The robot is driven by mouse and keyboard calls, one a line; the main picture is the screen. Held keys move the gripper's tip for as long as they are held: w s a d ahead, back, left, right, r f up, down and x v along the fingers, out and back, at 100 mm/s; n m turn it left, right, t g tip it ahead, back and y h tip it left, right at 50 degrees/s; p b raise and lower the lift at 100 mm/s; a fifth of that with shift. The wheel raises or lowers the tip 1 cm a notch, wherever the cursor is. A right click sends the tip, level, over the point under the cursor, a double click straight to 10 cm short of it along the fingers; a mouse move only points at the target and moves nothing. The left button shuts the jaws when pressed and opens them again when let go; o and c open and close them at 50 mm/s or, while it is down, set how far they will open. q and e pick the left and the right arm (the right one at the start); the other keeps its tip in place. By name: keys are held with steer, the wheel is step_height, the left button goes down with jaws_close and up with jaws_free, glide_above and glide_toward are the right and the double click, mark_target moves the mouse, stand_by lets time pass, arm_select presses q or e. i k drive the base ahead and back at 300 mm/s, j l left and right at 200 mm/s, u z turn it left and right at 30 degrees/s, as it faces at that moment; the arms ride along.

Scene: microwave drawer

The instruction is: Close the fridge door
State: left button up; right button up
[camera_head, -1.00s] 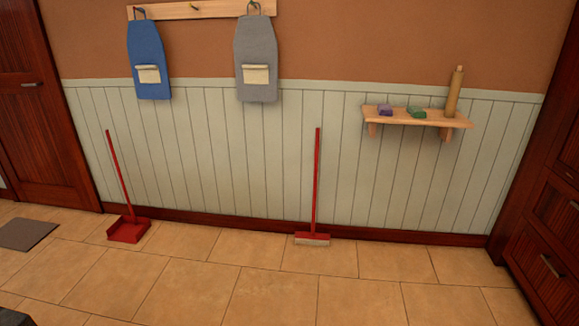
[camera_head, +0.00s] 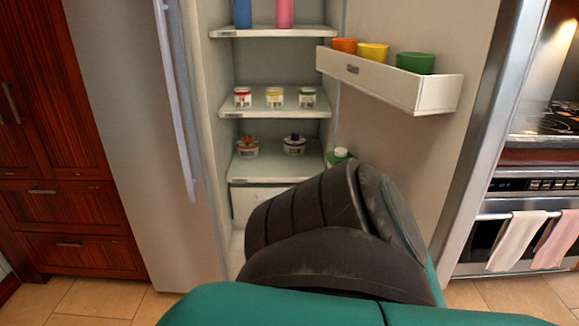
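The fridge stands straight ahead in the head view. Its left door (camera_head: 140,150), steel with a long vertical handle (camera_head: 177,110), looks shut. Its right door (camera_head: 425,150) stands open, with its inner side showing and a steel edge at the right. The inside of the fridge shows shelves (camera_head: 270,110) between the two doors. A dark and teal arm of mine (camera_head: 320,225) comes up from the bottom and hides the lower fridge and part of the open door. Neither of my grippers shows.
A white door bin (camera_head: 390,80) holds orange, yellow and green cups. Jars and bottles stand on the shelves. An oven (camera_head: 510,225) with two hanging towels (camera_head: 520,240) is beside the open door at right. Dark wood cabinets (camera_head: 70,200) stand at left. Some tile floor (camera_head: 95,298) is clear.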

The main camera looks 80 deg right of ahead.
mark_target(440, 136)
steer(key=k+l+z, duration=0.1)
steer(key=z, duration=1.4)
steer(key=k+l+z, duration=0.1)
steer(key=l+z, duration=0.55)
steer(key=z, duration=0.25)
steer(key=l+u, duration=0.15)
steer(key=l, duration=0.3)
steer(key=k+l+u, duration=0.15)
steer(key=l, duration=0.3)
steer(key=l+u, duration=0.25)
steer(key=l, duration=0.2)
steer(key=l+u, duration=0.3)
steer(key=l, duration=0.15)
steer(key=i+l+z, duration=0.1)
steer(key=l, duration=0.2)
steer(key=i+j+u, duration=0.1)
steer(key=i+j, duration=0.1)
steer(key=j, duration=0.05)
